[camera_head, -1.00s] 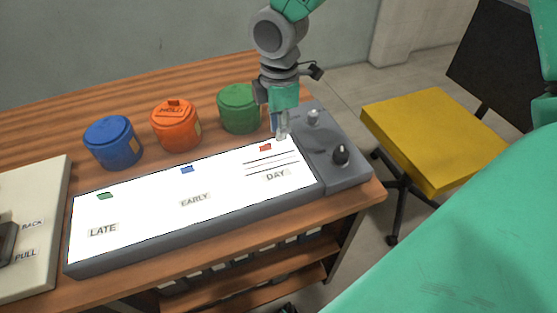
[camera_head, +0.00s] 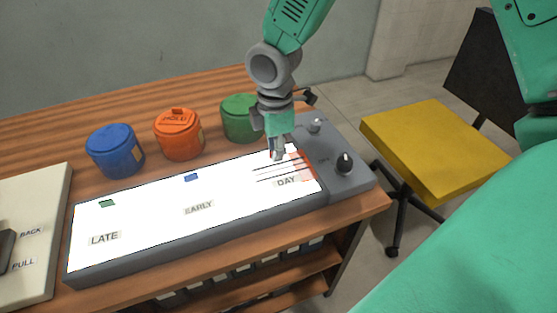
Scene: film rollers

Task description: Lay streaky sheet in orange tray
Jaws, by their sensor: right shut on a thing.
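The streaky sheet (camera_head: 272,174) shows as dark lines on the bright lit panel, above the DAY label. A reddish strip shows at its right side, just right of my fingertips. My right gripper (camera_head: 279,155) is shut on the sheet at its top edge, low over the panel's right end. I cannot tell whether the sheet is raised off the panel. No orange tray shows; an orange lidded tub (camera_head: 179,136) marked HOLD stands behind the panel. My left gripper is not in view.
The lit panel (camera_head: 150,215) also bears LATE and EARLY labels, with green and blue tabs. A blue tub (camera_head: 115,150) and green tub (camera_head: 240,118) flank the orange one. Knobs (camera_head: 345,162) stand at the panel's right. A yellow chair (camera_head: 435,140) is beyond the table.

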